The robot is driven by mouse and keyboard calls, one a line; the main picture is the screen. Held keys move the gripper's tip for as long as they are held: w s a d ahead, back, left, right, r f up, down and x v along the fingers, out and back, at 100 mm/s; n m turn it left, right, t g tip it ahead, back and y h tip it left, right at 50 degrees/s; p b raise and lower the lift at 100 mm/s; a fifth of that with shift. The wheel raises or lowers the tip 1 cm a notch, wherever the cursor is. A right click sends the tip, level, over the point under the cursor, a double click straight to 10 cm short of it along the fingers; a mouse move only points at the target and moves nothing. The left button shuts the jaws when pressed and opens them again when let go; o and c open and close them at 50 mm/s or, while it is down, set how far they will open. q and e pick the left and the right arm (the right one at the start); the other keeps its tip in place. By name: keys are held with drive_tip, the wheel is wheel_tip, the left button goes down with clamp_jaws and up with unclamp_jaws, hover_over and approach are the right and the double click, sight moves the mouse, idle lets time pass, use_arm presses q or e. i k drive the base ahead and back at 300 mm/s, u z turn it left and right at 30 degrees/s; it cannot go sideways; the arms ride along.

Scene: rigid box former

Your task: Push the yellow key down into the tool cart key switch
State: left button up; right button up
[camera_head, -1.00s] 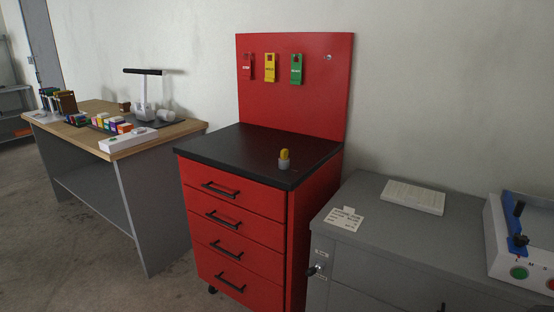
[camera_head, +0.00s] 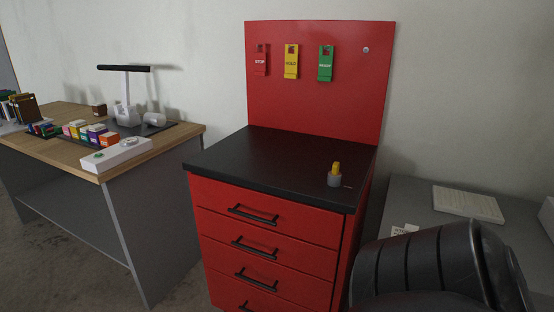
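The yellow key (camera_head: 336,167) stands upright in the small grey key switch (camera_head: 334,180) on the black top of the red tool cart (camera_head: 280,165), near its front right corner. How deep the key sits cannot be told. A black segmented part of my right arm (camera_head: 430,268) fills the lower right, in front of the grey cabinet and apart from the key. Neither gripper's fingers show.
The cart's back panel holds red (camera_head: 261,60), yellow (camera_head: 291,61) and green (camera_head: 325,63) tags. A wooden-topped workbench (camera_head: 165,142) with several small items stands left. A grey cabinet (camera_head: 405,205) with a white slab (camera_head: 468,203) stands right. Most of the cart top is clear.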

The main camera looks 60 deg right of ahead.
sight(334, 181)
drive_tip(key=z, duration=0.4)
drive_tip(key=i, duration=1)
drive_tip(key=z, duration=1.35)
drive_tip(key=i, duration=0.45)
drive_tip(key=z, duration=0.5)
